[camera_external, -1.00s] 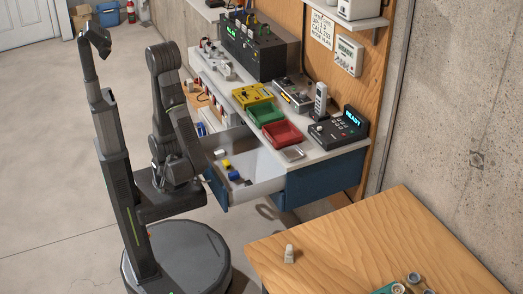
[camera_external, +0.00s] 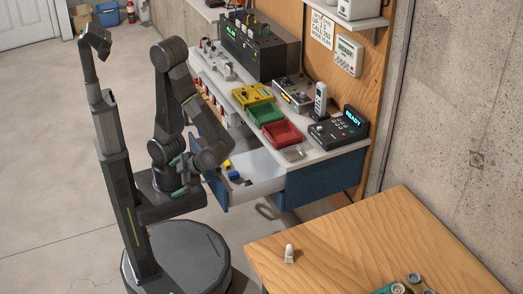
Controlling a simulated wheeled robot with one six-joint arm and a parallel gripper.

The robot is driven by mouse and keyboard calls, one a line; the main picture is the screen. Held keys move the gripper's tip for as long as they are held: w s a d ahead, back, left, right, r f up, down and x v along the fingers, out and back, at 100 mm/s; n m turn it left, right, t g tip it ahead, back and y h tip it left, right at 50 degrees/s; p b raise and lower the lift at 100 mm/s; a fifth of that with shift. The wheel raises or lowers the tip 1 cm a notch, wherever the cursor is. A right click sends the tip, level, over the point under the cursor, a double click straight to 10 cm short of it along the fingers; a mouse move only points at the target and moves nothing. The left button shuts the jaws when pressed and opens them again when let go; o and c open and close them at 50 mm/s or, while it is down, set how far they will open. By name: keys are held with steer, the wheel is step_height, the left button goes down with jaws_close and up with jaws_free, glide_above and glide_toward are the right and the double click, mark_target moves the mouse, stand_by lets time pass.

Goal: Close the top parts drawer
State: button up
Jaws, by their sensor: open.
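The top parts drawer (camera_external: 262,186) stands pulled out of the blue workbench cabinet, toward the left. Its inside is pale, with a few small yellow and blue parts (camera_external: 233,175) near the front end. Its blue front panel (camera_external: 218,193) is partly covered by my arm. My gripper (camera_external: 203,168) is low beside that front panel, at the end of my bent arm. It is open, with no object visible in it. The wrist hides most of the fingers, and I cannot tell whether they touch the drawer.
A wooden table (camera_external: 370,235) with a small white bottle (camera_external: 289,254) stands at the front right. The floor at left is open.

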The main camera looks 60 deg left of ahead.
steer(key=shift+w+d+r, duration=0.1)
steer(key=shift+w+d, duration=0.1)
